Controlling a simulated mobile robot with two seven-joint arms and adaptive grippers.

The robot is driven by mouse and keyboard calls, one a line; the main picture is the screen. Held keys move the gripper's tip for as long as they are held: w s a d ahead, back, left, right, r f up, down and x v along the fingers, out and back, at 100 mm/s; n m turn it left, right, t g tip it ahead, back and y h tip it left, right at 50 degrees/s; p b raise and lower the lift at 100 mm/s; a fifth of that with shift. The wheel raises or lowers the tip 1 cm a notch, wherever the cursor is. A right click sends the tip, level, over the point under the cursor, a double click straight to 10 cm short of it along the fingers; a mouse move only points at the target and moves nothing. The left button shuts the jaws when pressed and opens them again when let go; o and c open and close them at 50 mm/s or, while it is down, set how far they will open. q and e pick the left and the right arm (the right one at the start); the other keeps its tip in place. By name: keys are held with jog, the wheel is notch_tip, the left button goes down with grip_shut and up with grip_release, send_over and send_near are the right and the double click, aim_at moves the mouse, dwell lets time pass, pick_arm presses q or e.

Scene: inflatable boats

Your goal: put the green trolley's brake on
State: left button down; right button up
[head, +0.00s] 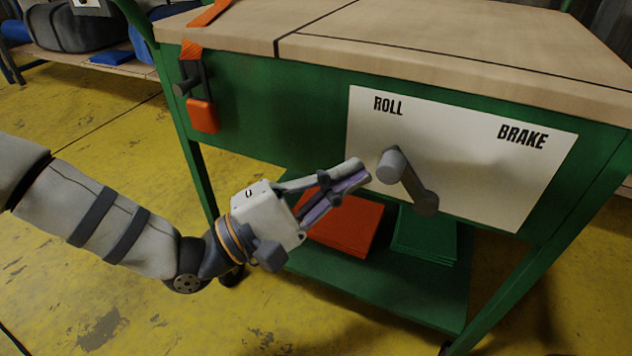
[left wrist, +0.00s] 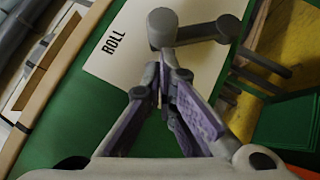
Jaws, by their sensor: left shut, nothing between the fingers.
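The green trolley (head: 275,118) stands in front of me with a white panel (head: 480,175) on its side, marked ROLL at left and BRAKE at right. A grey brake lever (head: 408,183) sits on the panel. Its thick knob (head: 391,166) is at the upper left, under the ROLL mark, and its other end is lower right. My left gripper (head: 362,174) is shut and empty, just left of the knob. In the left wrist view the fingertips (left wrist: 170,68) are close to the knob (left wrist: 163,27); I cannot tell whether they touch. My right gripper is not in view.
An orange tag (head: 203,116) hangs from a dark clip at the trolley's left. Orange sheets (head: 347,226) and green sheets (head: 424,236) lie on the lower shelf. The wooden top (head: 450,50) overhangs the panel. Yellow floor (head: 70,290) is open at left.

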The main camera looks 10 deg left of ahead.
pick_arm(q)
jog(key=shift+s+d+r, duration=0.1)
jog(key=shift+d, duration=0.15)
jog(key=shift+r, duration=0.1)
jog(key=shift+d+r+m+g+p, duration=0.1)
jog(key=shift+r+m+g+p, duration=0.3)
jog(key=shift+p, duration=0.4)
